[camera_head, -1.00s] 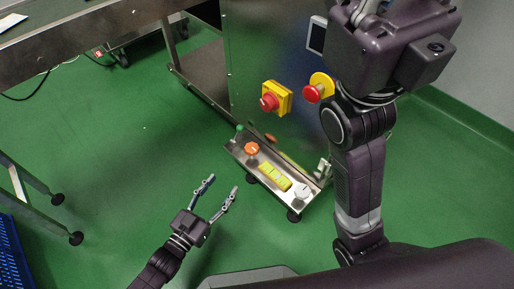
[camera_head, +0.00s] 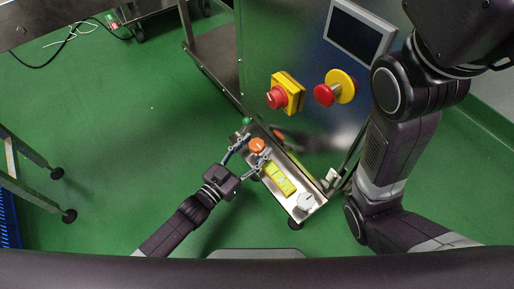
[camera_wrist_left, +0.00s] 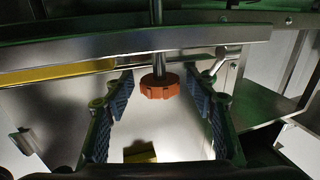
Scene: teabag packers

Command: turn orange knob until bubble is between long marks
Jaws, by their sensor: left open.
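The orange knob (camera_head: 257,145) sits on the narrow steel ledge (camera_head: 322,200) at the foot of the machine. It also shows in the left wrist view (camera_wrist_left: 160,88), on an upright shaft. My left gripper (camera_head: 247,156) is open at the knob, one finger toward each side. In the wrist view its padded fingers stand apart left and right of the knob, with gaps on both sides. The yellow level (camera_head: 280,178) lies on the ledge beside the knob; its bubble and marks are too small to read. My right arm is at the right; its gripper is out of view.
A green ball-shaped part (camera_head: 247,121) stands at the ledge's far end and a white knob (camera_head: 305,202) at its near end. A yellow box with a red knob (camera_head: 285,94) and a red emergency button (camera_head: 325,95) jut from the machine above. Green floor is open at left.

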